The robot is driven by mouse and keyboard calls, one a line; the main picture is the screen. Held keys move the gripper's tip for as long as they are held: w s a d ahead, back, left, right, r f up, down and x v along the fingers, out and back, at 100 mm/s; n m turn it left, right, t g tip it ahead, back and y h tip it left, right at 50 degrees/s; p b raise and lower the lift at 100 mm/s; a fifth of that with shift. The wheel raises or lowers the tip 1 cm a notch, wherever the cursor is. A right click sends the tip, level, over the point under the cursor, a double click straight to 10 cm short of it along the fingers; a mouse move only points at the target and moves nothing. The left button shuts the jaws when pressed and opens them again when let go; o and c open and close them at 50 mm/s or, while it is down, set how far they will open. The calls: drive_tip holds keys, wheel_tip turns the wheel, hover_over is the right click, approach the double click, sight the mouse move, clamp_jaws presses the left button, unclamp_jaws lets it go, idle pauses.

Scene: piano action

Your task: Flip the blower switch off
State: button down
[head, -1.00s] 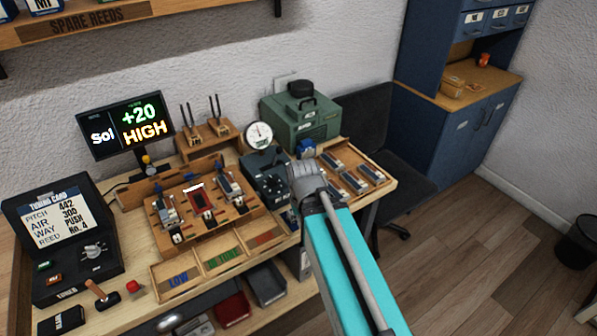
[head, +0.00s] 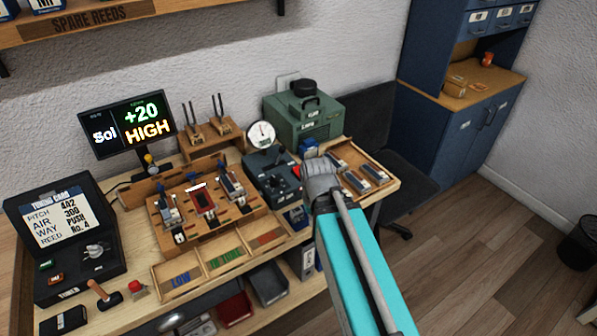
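The green box-shaped machine (head: 300,122) with a black cap and handle stands against the wall at the back right of the bench; it looks like the blower. In front of it is a dark control box (head: 266,172) with small knobs and a round white gauge (head: 261,134). A small red part (head: 296,171) shows at the box's right edge, close beside my gripper; I cannot tell whether it is the blower switch. My gripper (head: 312,166) is over the bench just right of the control box. Its fingertips are too small to read, and it hides part of the bench.
A wooden tray of reed blocks (head: 388,185) lies right of my gripper. A reed jig (head: 207,222) and sorting trays (head: 217,285) fill the middle. The monitor (head: 126,124) reads +20 HIGH. A dark chair (head: 405,175) stands by the bench's right end.

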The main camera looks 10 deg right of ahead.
drive_tip(key=shift+w+r, duration=0.1)
wheel_tip(320, 180, up, 16)
drive_tip(key=n+t+p, duration=0.1)
drive_tip(key=n+p, duration=1.5)
drive_tip(key=n, duration=0.6)
hover_over(299, 168)
drive_tip(key=s, duration=0.2)
drive_tip(key=shift+d, duration=0.25)
drive_tip(key=shift+f, duration=0.2)
drive_tip(key=f+b, duration=0.4)
drive_tip(key=w+f+b, duration=0.1)
drive_tip(key=f+b, duration=0.8)
drive_tip(key=b, duration=0.1)
drive_tip(key=shift+w+a+f, duration=0.3)
drive_tip(key=shift+a, duration=0.05)
drive_tip(key=shift+d, duration=0.1)
